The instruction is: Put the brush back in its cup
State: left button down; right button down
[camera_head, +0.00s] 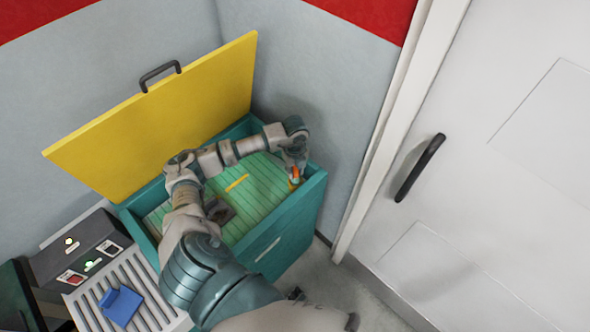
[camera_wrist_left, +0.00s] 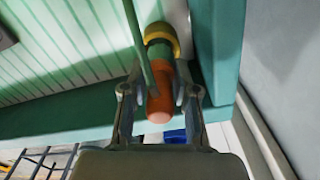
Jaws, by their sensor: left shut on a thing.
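My left gripper (camera_head: 294,170) reaches down into the right end of an open teal box (camera_head: 291,217). In the left wrist view its two fingers (camera_wrist_left: 160,100) are closed around a rounded piece with an orange end (camera_wrist_left: 160,108), a green middle and a yellow band (camera_wrist_left: 161,32). I take this piece for the brush; its bristles cannot be made out. The orange part also shows just below the gripper in the head view (camera_head: 294,181). A thin green rod (camera_wrist_left: 136,42) runs beside the piece. I cannot make out a separate cup. My right gripper is not in view.
The box's yellow lid (camera_head: 160,120) stands open behind. Inside lie green slats (camera_head: 262,187) and a yellow strip (camera_head: 237,183). A grey grated tray (camera_head: 150,302) with a blue block (camera_head: 121,305) stands left. Walls and a white door (camera_head: 500,150) bound the right.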

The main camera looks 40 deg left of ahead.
pick_arm(q)
jog(key=shift+f+b, duration=1)
jog(key=shift+f, duration=0.8)
jog(key=shift+f, duration=0.15)
jog(key=c, duration=0.8)
grip_release()
notch_tip(320, 180, up, 10)
jog(key=p, duration=0.7)
jog(key=shift+f, duration=0.15)
jog(key=shift+d+f, duration=0.1)
